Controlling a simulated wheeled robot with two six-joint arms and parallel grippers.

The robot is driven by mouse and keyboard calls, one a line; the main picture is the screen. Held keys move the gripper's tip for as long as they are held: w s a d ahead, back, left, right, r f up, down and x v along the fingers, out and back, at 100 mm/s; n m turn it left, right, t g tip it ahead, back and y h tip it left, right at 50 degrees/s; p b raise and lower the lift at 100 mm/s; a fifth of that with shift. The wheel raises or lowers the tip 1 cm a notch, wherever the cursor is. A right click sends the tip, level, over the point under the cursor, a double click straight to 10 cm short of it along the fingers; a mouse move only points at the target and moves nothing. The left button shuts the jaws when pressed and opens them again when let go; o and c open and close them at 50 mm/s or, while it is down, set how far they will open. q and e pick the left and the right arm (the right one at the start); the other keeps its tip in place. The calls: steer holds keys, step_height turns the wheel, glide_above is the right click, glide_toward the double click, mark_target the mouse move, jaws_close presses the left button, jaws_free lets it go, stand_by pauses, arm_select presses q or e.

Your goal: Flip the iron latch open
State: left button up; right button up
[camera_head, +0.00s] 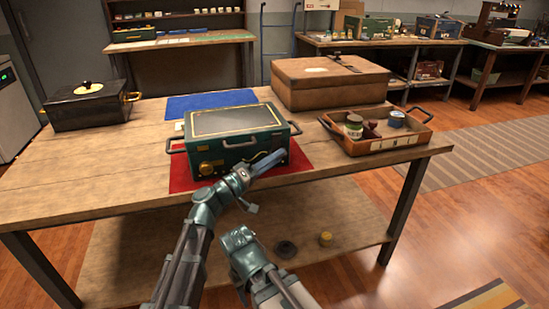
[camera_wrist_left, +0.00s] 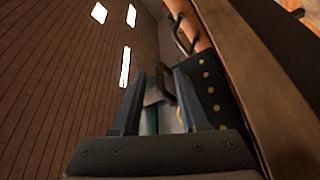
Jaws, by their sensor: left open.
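A dark green box (camera_head: 238,128) with gold trim sits closed on a red mat (camera_head: 181,180) on the wooden table. A grey handle bar and a round brass fitting (camera_head: 207,168) show on its front. My left gripper (camera_head: 270,161) is open at the box's front right, its fingers hiding part of that face. In the left wrist view a grey metal piece (camera_wrist_left: 155,91) lies between or just beyond the open fingers (camera_wrist_left: 160,95); I cannot tell whether it is the iron latch or whether they touch it. My right gripper (camera_head: 238,240) is low in front of the table, its jaws unclear.
A wooden tray (camera_head: 372,145) with jars stands right of the box, and a brown case (camera_head: 330,82) behind it. A black lidded box (camera_head: 88,105) stands at the left. A blue mat (camera_head: 210,102) lies behind.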

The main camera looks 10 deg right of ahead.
mark_target(277, 136)
arm_select(q)
steer(key=shift+d, duration=0.1)
jaws_close()
steer(key=shift+r, duration=0.1)
stand_by(0.3)
steer(key=shift+s+r+n+g+y+p, duration=0.4)
steer(key=shift+r+n+g+y+p, duration=0.75)
steer(key=shift+n+p, duration=1.85)
steer(key=shift+s+r+n+g+y+p, duration=0.25)
steer(key=shift+s+r+n+y+p, duration=0.3)
steer(key=shift+r+n+p, duration=2.35)
steer(key=shift+s+r+n+g+y+p, duration=0.35)
steer(key=shift+n+g+y+p, duration=0.75)
steer(key=shift+p, duration=3.45)
steer(key=shift+n+t, duration=0.3)
steer(key=shift+n, duration=0.1)
